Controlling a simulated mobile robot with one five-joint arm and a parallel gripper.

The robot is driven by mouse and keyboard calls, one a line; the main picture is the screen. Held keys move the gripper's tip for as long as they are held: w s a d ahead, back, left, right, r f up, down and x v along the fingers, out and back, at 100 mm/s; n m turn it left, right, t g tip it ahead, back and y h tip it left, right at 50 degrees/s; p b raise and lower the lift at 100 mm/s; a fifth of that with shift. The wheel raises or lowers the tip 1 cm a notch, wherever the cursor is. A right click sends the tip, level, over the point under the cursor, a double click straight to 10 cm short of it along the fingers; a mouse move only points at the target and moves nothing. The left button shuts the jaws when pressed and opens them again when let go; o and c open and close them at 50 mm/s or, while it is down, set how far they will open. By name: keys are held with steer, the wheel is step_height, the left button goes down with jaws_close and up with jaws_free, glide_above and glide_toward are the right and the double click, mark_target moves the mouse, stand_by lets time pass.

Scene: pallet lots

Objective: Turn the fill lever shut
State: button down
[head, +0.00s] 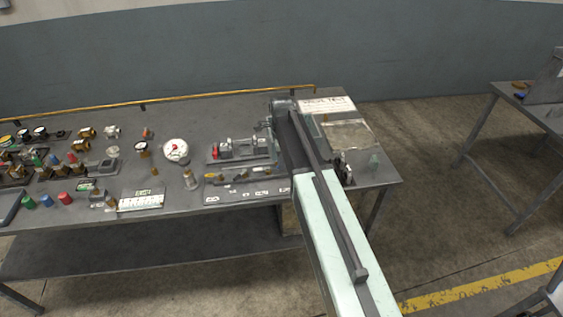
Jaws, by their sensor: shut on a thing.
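A grey test rig (243,149) with a red part at its left end stands on the long workbench (330,184), near the middle right of the head view. My gripper (267,126) is at the far right end of this rig, low over the bench. It is shut on a small part there, apparently the fill lever, which is too small and too covered to make out. My arm hides the area just right of the rig. How far the lever is turned cannot be seen.
A round white gauge (176,150) stands left of the rig. Several fittings and coloured caps cover the bench's left side. A tool tray (225,195) lies in front of the rig. A paper sign (327,105) lies behind my arm. A yellow rail (200,97) runs along the back edge.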

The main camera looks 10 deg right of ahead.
steer(key=c, duration=1.5)
jaws_free()
steer(key=shift+o, duration=0.2)
